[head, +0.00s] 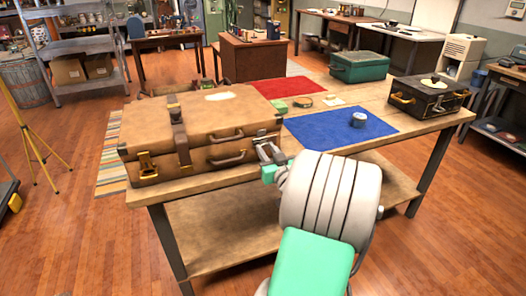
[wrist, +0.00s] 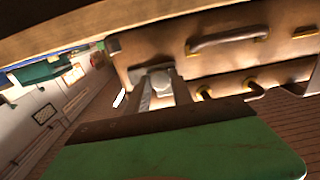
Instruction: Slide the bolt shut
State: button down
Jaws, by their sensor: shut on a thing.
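A large brown suitcase (head: 200,115) lies on the wooden table's left side; it also shows, upside down, in the wrist view (wrist: 225,65). A metal bolt (wrist: 158,76) sits on its front face near the right end, beside the handles. My gripper (head: 265,152) reaches it from the front right. In the wrist view, my gripper (wrist: 165,90) has its fingers shut on the bolt's pale knob. The fingers and arm hide much of the bolt, so I cannot tell how far it is slid.
A red mat (head: 290,89), a green case (head: 360,66) and a black case (head: 430,94) are farther back.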

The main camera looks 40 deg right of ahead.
jog(key=shift+a, duration=0.15)
jog(key=c, duration=1.1)
grip_release()
jog(key=b+v, duration=0.1)
jog(key=v, duration=0.6)
jog(key=shift+s+a, duration=0.15)
jog(key=shift+s, duration=0.2)
